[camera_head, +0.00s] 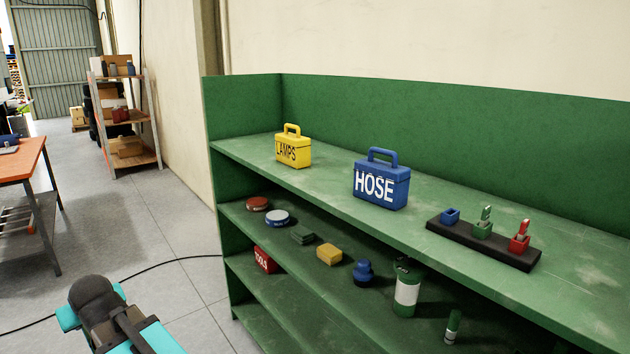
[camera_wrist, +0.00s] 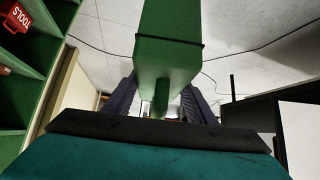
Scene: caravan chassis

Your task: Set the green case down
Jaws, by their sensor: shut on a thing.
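The green case (camera_wrist: 168,62) fills the upper middle of the wrist view, with its handle towards me. My gripper (camera_wrist: 160,100) is shut on its handle, one dark finger on each side. The case hangs clear, with grey floor behind it. Its lettering is not visible, and its far end runs out of the picture. The head view shows only part of my arm at the lower left; neither my gripper nor the green case shows there.
The green shelf unit (camera_head: 323,184) carries a yellow LAMPS case (camera_head: 293,152), a blue HOSE case (camera_head: 381,187) and a dark tray (camera_head: 450,236) on top. Lower shelves hold a red TOOLS case (camera_head: 264,260) and small items. Top-shelf room is free between the cases. A cable lies on the floor.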

